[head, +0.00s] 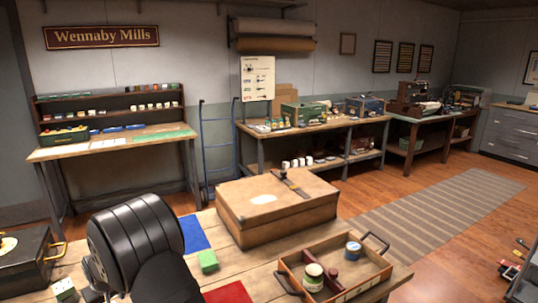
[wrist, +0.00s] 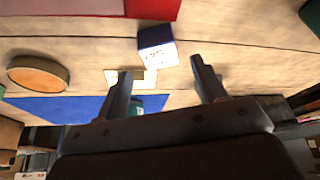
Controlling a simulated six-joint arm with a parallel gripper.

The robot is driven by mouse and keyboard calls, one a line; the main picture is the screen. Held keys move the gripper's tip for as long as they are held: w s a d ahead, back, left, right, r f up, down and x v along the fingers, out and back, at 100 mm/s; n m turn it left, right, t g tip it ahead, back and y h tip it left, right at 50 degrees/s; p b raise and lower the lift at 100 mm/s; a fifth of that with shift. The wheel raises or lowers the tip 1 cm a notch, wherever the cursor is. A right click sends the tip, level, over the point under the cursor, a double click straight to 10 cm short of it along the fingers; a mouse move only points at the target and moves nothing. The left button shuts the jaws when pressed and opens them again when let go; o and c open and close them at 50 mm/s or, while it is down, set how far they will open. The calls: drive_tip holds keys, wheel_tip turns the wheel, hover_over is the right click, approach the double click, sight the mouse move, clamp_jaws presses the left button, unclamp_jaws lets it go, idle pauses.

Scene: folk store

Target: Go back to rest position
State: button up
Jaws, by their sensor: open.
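In the wrist view my gripper (wrist: 161,66) is open, with its two dark fingers apart and nothing held between them. A blue and white block (wrist: 157,50) lies on the wooden table just beyond the fingertips, apart from them as far as I can see. A teal thing (wrist: 150,103) shows partly behind the fingers. In the head view my dark arm rises at the lower left over the table, and the fingers are hidden there.
A blue mat (head: 192,235), red mat (head: 228,293) and green block (head: 207,261) lie on the table. A large brown box (head: 275,216) stands behind. A handled tray (head: 347,294) holding jars is at right, a dark case (head: 25,265) at left. A round wooden piece (wrist: 38,74) shows in the wrist view.

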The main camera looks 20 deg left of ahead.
drive_tip(key=w+v, duration=0.1)
drive_tip(key=v, duration=0.5)
drive_tip(key=x, duration=0.7)
drive_tip(key=s+x, duration=0.1)
drive_tip(key=x, duration=0.3)
drive_tip(key=shift+f, duration=0.2)
wheel_tip(320, 180, up, 5)
drive_tip(key=shift+f, duration=0.15)
drive_tip(key=w+d+r, duration=0.7)
drive_tip(key=d, duration=0.3)
drive_tip(key=w+d+f+m+t, duration=0.1)
drive_tip(key=w+d+m, duration=0.2)
drive_tip(key=w+d, duration=0.9)
drive_tip(key=w+d+f+m+h, duration=0.1)
drive_tip(key=w+d+m, duration=0.2)
drive_tip(key=w+d, duration=0.8)
drive_tip(key=shift+w+d+f+t+h, duration=0.3)
drive_tip(key=shift+w+d+t, duration=0.1)
drive_tip(key=shift+d, duration=2.95)
